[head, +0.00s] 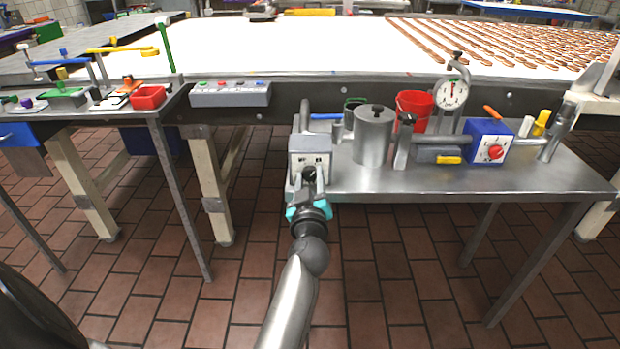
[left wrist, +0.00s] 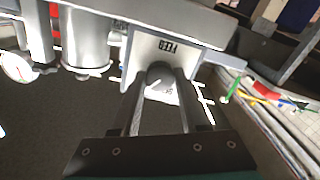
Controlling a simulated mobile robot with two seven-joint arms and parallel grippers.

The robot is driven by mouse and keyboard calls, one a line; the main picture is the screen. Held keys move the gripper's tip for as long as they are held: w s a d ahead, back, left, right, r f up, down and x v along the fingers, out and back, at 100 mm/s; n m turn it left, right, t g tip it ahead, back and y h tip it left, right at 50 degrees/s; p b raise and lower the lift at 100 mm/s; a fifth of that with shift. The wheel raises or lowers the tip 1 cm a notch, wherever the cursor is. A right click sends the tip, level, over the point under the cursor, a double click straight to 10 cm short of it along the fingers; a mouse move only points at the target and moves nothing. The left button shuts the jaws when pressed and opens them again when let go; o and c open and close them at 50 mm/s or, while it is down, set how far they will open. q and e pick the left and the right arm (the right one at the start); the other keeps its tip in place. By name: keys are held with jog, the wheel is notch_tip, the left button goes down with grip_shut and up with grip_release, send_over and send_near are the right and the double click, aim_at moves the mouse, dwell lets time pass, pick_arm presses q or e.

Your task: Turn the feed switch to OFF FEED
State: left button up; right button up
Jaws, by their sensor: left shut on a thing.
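The feed switch is a grey box (head: 311,143) at the left end of the steel side table in the head view. Its dark round knob (left wrist: 158,72) and an upside-down FEED label (left wrist: 166,46) show on its pale front plate in the left wrist view. My left gripper (head: 308,181), with teal parts at its base, reaches up to the box front. Its two fingers (left wrist: 159,92) lie either side of the knob and are shut on it. The fingers partly cover the lower lettering, so I cannot read which position the knob points to. My right gripper is not in view.
The steel side table (head: 400,184) holds a metal pot (head: 373,135), a red bucket (head: 413,112), a dial gauge (head: 452,94) and a blue box with a red knob (head: 488,142). A grey button panel (head: 231,94) is left of the switch. The tiled floor in front is clear.

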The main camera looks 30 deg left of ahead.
pick_arm(q)
grip_shut()
